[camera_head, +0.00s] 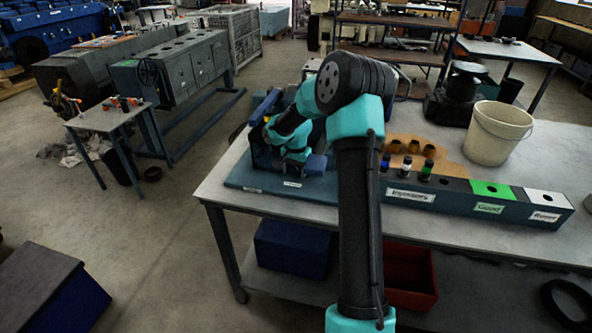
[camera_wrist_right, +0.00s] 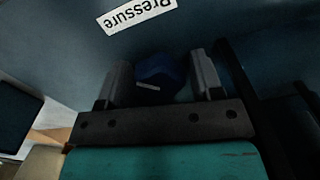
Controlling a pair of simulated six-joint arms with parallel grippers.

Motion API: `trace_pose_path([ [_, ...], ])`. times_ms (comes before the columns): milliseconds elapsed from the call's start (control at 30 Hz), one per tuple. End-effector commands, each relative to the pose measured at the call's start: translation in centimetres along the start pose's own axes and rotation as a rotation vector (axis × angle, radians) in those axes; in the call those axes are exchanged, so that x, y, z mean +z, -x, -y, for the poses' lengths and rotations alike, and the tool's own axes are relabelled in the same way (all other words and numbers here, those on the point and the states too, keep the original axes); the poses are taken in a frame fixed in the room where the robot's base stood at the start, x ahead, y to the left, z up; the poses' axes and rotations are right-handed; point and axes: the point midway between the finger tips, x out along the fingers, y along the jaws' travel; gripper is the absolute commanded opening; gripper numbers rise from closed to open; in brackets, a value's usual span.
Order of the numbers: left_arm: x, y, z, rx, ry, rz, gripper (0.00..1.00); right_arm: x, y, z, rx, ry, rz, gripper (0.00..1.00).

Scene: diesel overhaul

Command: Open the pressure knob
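The blue pressure knob (camera_wrist_right: 158,70) shows in the right wrist view, below a white label (camera_wrist_right: 138,13) that reads "Pressure" upside down. My right gripper (camera_wrist_right: 162,76) is open, with one finger on each side of the knob. A narrow dark gap shows by the right finger; I cannot tell whether the left finger touches. In the head view my right arm reaches over the blue test stand (camera_head: 260,180) on the table, and its wrist hides the knob and fingertips. My left gripper is not in view.
A white bucket (camera_head: 497,135) stands behind on the table (camera_head: 520,245). Blue and red bins (camera_head: 405,275) sit underneath.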

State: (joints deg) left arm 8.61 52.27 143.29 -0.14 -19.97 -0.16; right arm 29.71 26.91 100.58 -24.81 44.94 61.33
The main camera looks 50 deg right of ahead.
Motion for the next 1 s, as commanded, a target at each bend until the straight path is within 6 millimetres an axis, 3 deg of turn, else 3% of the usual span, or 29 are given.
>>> trace_pose_path([
  [400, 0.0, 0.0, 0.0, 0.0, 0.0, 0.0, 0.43, -0.01, 0.04, 0.01, 0.0, 0.0, 0.0, 0.21],
  [667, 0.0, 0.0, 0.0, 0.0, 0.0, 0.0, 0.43, -0.02, 0.04, 0.01, 0.0, 0.061, 0.0, 0.21],
  [1000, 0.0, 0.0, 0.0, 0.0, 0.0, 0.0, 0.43, -0.04, 0.04, 0.0, 0.002, 0.32, -0.001, 0.21],
])
